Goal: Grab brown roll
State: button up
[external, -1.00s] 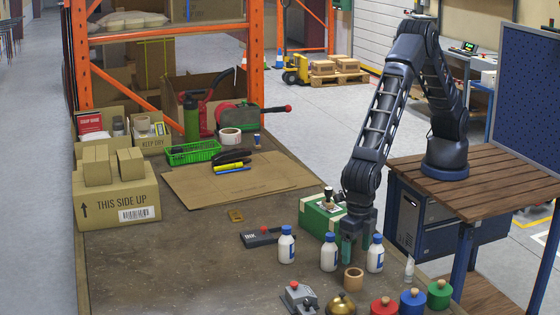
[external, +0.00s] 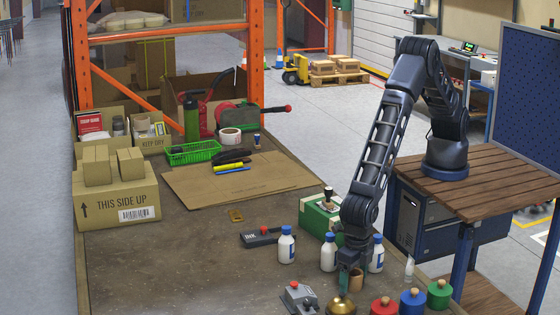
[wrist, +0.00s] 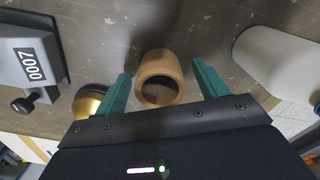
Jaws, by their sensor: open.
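The brown roll (wrist: 160,70) is a short tan ring with a dark hollow centre. In the wrist view it stands on the table between the two green fingers of my gripper (wrist: 160,88), with a gap on each side. My gripper is open and nothing is held. In the external view my gripper (external: 349,280) is low over the table, and the roll (external: 356,281) shows just beside and behind its fingers, partly hidden by them.
White bottles with blue caps (external: 328,253) stand close behind and beside my gripper. A brass bell (external: 341,305), a grey numbered device (external: 299,297) and red (external: 384,306), blue (external: 412,301) and green (external: 439,294) lidded pots are near. The table's left middle is clear.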

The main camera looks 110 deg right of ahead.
jog(key=shift+c, duration=0.4)
jog(key=c, duration=1)
jog(key=shift+r, duration=0.1)
